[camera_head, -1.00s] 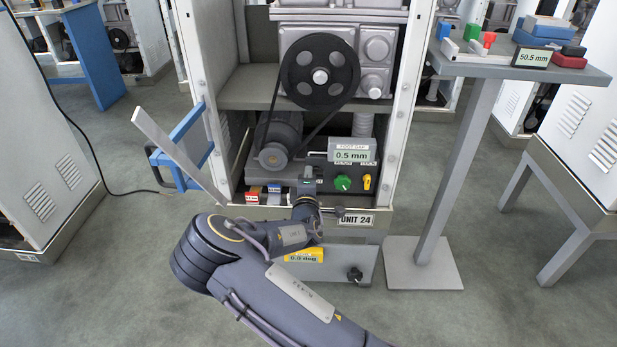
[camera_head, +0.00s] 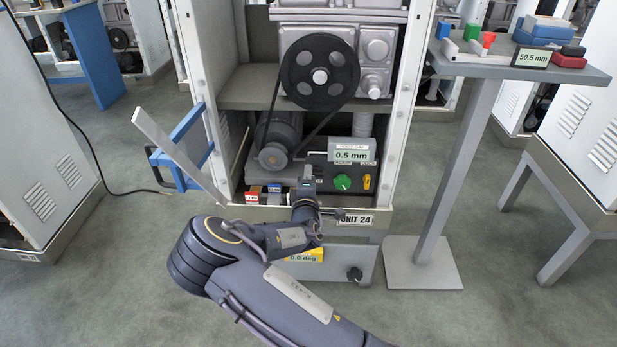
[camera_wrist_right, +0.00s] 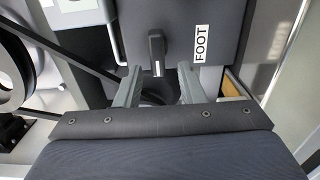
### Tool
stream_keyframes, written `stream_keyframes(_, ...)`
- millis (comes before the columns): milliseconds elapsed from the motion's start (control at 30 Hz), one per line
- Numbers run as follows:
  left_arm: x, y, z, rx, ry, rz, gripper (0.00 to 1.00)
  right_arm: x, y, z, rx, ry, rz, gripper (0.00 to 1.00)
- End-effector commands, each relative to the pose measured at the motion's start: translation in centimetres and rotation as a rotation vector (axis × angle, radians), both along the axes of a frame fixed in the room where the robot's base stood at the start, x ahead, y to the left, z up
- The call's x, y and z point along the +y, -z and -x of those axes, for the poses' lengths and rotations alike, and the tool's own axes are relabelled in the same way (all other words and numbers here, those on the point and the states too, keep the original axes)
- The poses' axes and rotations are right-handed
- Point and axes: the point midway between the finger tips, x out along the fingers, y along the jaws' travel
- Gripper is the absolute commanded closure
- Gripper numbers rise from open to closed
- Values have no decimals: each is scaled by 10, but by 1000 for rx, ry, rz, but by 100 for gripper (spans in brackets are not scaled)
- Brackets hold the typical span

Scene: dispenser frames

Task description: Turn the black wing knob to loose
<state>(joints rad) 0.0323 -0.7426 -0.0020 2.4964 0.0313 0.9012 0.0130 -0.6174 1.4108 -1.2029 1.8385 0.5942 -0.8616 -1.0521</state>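A black winged knob (camera_wrist_right: 157,52) with a pale mark on its lower end stands on a dark panel in the right wrist view, beside a white label reading FOOT (camera_wrist_right: 202,44). My right gripper (camera_wrist_right: 160,82) is open, with its two fingers apart on either side below the knob. I see no contact with the knob. In the head view my right gripper (camera_head: 308,182) reaches into the low front of the machine, and hides what lies behind it. I cannot make out the winged knob there. My left gripper is not in view.
A green knob (camera_head: 342,182) and a yellow switch (camera_head: 366,182) sit right of the gripper, under a 0.5 mm display (camera_head: 351,155). Red and blue blocks (camera_head: 252,198) lie left. A pulley (camera_head: 320,71) and belt are above. A round black knob (camera_head: 354,274) is on the lower plate.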

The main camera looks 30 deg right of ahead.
Motion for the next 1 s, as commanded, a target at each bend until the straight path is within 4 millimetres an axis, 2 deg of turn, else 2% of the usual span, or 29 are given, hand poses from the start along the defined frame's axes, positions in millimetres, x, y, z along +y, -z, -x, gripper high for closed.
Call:
stream_keyframes(200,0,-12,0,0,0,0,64,20,-2,32,4,-1,0,65)
stream_keyframes(400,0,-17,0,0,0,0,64,34,-1,55,3,0,1,65)
stream_keyframes(567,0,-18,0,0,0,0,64,37,0,61,1,0,0,65)
stream_keyframes(1000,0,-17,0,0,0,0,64,36,0,61,2,1,-1,65)
